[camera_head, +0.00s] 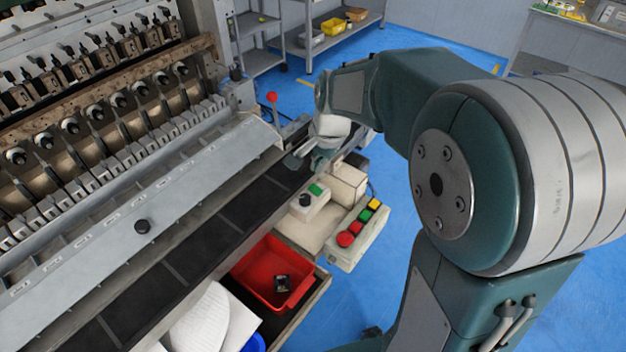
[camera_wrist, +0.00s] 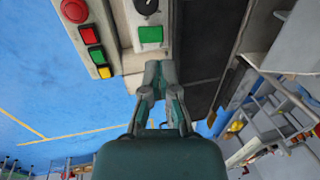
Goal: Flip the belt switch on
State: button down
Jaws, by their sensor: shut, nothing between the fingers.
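A small light control box (camera_head: 309,205) stands beside the dark belt (camera_head: 205,243), with a black knob (camera_head: 305,200) and a green button (camera_head: 316,189) on top. In the wrist view the black knob (camera_wrist: 146,6) is at the top edge, with the green button (camera_wrist: 151,34) below it. No readable label shows which of them is the belt switch. My gripper (camera_wrist: 160,68) is shut and empty, its fingertips just below the green button in the wrist view. I cannot tell whether they touch the box. In the head view it is at the belt's far end, partly hidden by my arm.
A panel (camera_head: 358,234) with red, green and yellow buttons is right of the box. A red bin (camera_head: 272,276) with a small dark item is nearer. The winder (camera_head: 110,130) fills the left side, with a red-knobbed lever (camera_head: 271,97). Blue floor is open at right.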

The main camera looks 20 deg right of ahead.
aim_at(317, 190)
jog(key=x, duration=0.6)
jog(key=shift+f, duration=0.1)
jog(key=shift+a+f+g, duration=0.1)
jog(key=shift+f+g, duration=0.1)
jog(key=shift+g, duration=0.1)
jog(key=shift+s+d+r, duration=0.15)
jog(key=shift+s+d, duration=0.35)
jog(key=shift+s, duration=0.1)
dwell(0.3)
